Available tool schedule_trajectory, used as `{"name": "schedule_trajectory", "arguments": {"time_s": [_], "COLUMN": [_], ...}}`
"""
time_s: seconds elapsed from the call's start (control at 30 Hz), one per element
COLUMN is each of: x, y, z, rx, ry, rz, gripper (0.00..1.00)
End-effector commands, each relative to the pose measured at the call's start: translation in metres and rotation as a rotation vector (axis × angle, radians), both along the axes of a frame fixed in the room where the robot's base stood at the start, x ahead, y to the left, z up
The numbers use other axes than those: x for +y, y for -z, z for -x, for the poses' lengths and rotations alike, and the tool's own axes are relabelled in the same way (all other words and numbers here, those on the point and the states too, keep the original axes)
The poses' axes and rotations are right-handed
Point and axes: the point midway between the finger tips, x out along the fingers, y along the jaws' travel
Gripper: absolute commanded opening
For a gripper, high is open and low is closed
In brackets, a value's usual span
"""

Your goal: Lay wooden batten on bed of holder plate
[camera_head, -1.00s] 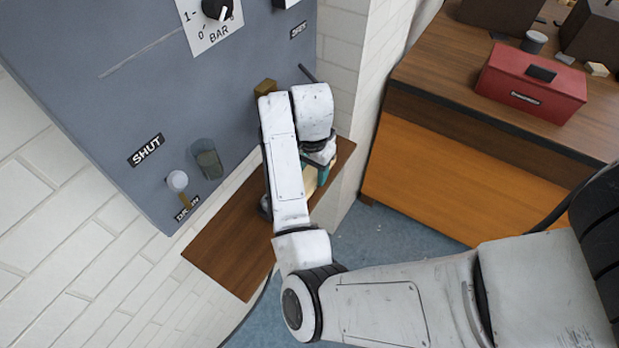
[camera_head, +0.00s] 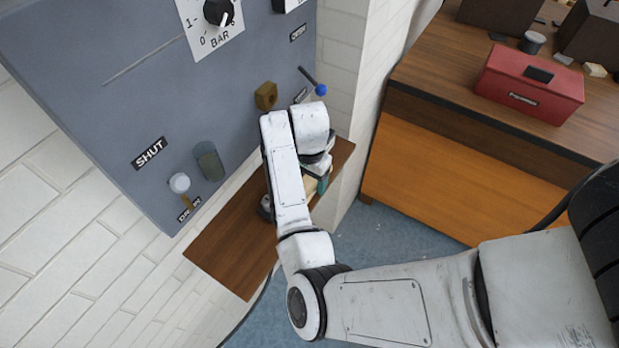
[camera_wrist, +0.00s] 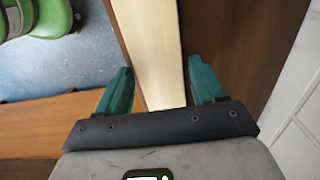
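The wooden batten (camera_wrist: 155,45) is a long pale strip in the wrist view, running from the top edge down between my fingers. A pale bit of it (camera_head: 309,187) shows beside my wrist in the head view. It lies over the brown shelf (camera_head: 232,262). My gripper (camera_wrist: 160,85) has two teal fingers set apart, one on each side of the batten. My arm hides most of the batten in the head view. I cannot make out the holder plate.
A grey wall panel (camera_head: 110,75) with a brass-coloured block (camera_head: 265,96), a blue-tipped lever (camera_head: 320,90) and a pale knob (camera_head: 179,183) stands above the shelf. A wooden bench (camera_head: 440,150) with a red toolbox (camera_head: 530,85) is at right. Blue floor (camera_head: 385,250) lies between.

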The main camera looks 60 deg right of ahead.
Motion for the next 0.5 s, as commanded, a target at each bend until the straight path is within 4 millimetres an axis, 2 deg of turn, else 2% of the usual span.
{"name": "schedule_trajectory", "arguments": {"time_s": [0.1, 0.33, 0.5], "x": [0.000, 0.000, -0.001], "y": [0.000, -0.002, -0.015], "z": [0.000, 0.000, -0.001], "rx": [0.000, 0.000, -0.002], "ry": [0.000, 0.000, 0.002], "rz": [0.000, 0.000, 0.002], "gripper": [0.78, 0.78, 0.78]}}
